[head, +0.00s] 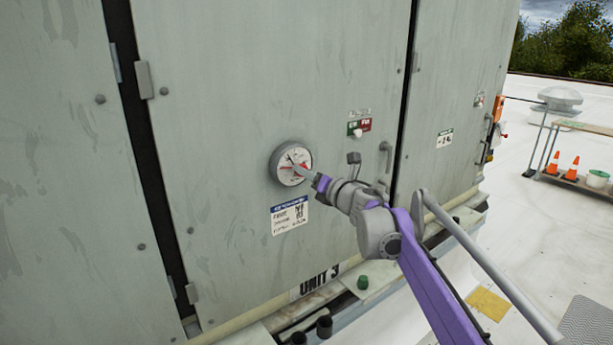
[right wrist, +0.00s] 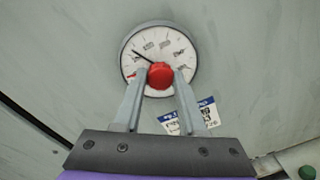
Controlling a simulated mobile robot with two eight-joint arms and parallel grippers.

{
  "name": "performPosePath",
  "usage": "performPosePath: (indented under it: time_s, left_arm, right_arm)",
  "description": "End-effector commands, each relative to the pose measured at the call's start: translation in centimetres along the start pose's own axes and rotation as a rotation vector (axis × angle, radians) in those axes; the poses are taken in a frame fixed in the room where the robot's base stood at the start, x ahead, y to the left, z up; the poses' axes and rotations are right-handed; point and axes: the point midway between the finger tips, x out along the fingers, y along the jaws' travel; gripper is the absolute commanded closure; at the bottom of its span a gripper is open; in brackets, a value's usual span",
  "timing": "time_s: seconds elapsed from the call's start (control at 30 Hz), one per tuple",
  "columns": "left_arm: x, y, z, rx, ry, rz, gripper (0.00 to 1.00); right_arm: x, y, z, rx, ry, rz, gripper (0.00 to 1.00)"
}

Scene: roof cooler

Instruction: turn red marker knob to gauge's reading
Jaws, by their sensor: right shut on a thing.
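The round gauge (head: 290,163) with a white face is on the grey cabinet door. It also shows in the right wrist view (right wrist: 150,40), where a dark needle points to the upper left. The red marker knob (right wrist: 160,75) sits at the middle of the gauge face. My right gripper (right wrist: 160,84) is shut on the red knob, one finger on each side. In the head view my right gripper (head: 306,174) reaches the gauge from the lower right and hides part of its face. My left gripper is not in view.
A blue-and-white label (head: 289,215) is below the gauge. A door handle (head: 385,160) and a green-and-red switch plate (head: 359,127) are to the right. A grey rail (head: 490,265) runs at the lower right. Orange cones (head: 553,163) stand on a far bench.

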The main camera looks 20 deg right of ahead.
Motion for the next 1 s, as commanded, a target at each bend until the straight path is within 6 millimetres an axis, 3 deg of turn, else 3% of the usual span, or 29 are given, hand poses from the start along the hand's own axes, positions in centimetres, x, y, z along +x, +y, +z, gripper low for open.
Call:
performPosePath:
  time_s: [0.6, 1.0]
  left_arm:
    - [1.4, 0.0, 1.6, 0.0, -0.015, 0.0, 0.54]
    - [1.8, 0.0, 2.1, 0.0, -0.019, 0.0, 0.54]
  right_arm:
    - [0.0, -0.2, -0.1, 0.574, 0.024, 0.003, 1.0]
    - [0.0, -0.2, 0.0, 0.822, 0.035, 0.005, 1.0]
